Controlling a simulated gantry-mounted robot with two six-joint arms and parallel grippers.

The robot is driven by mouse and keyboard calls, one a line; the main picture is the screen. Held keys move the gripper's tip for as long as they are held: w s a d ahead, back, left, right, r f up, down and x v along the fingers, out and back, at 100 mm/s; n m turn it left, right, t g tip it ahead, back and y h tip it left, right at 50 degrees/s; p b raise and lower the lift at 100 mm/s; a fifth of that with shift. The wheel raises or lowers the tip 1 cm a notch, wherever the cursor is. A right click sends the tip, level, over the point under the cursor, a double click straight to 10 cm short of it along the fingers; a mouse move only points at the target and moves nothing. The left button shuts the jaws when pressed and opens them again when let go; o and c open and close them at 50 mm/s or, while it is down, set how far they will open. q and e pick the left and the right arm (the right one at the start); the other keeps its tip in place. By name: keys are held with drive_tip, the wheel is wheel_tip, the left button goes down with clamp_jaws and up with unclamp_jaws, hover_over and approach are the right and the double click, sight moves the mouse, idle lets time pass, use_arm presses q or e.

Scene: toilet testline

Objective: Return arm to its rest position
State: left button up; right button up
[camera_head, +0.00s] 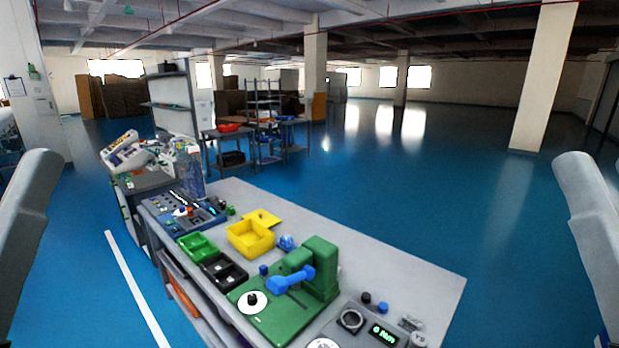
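My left arm (27,215) stands at the left edge of the view and my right arm (592,225) at the right edge. Only pale grey upper links show. Both grippers are out of the picture, so what they hold is hidden. Neither visible arm part is over the workbench (405,273).
On the bench are a green fixture (318,262) with a blue handle (290,280), a yellow bin (249,238), a green bin (197,246), a black bin (223,270) and a device with a green display (383,334). Open blue floor (450,190) lies beyond.

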use_arm(q)
wheel_tip(320, 180, up, 36)
drive_tip(key=p, duration=3.3)
drive_tip(key=shift+r+h, duration=0.25)
drive_tip(key=shift+h, duration=0.05)
use_arm(e)
wheel_tip(320, 180, up, 37)
drive_tip(key=shift+f, duration=0.15)
